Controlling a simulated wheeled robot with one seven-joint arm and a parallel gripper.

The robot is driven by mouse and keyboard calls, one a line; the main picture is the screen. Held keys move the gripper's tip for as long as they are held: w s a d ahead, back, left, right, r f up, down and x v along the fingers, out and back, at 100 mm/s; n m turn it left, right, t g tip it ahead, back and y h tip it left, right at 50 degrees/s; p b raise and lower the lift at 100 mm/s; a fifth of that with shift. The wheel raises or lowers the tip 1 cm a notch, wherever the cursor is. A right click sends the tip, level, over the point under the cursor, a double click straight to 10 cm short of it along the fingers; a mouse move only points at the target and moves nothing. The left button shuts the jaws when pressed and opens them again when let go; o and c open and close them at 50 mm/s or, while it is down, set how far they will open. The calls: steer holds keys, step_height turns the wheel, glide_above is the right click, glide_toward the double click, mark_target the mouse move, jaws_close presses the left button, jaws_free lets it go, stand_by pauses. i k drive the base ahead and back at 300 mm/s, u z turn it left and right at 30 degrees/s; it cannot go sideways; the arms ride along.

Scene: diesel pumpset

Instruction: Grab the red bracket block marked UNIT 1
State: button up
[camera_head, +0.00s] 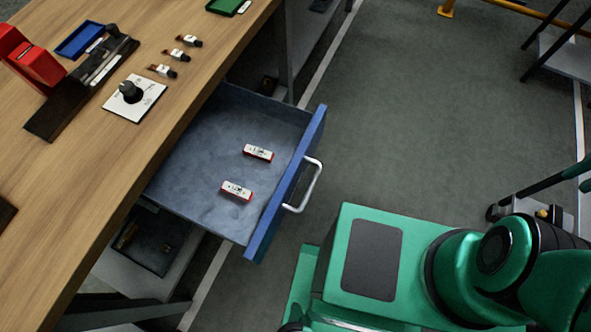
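Two small red blocks with white labelled tops lie apart in the open blue drawer (190,170). The farther block (258,153) is right of the drawer's middle. The nearer block (237,190) lies closer to the drawer's near side. The print on both labels is too small to read, so I cannot tell which is UNIT 1. My gripper is out of view; only green parts of my body and arm show at lower right.
The drawer's front has a metal handle (305,187) sticking out towards my body. The wooden bench (60,180) above holds a red upright part (30,57), a blue tray (78,40), a black knob on a white plate (134,98) and several small connectors.

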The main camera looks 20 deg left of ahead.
mark_target(231, 188)
steer(key=z, duration=0.4)
steer(key=k, duration=1.6)
steer(key=u, duration=1.15)
steer(key=i, duration=1)
steer(key=z, duration=0.05)
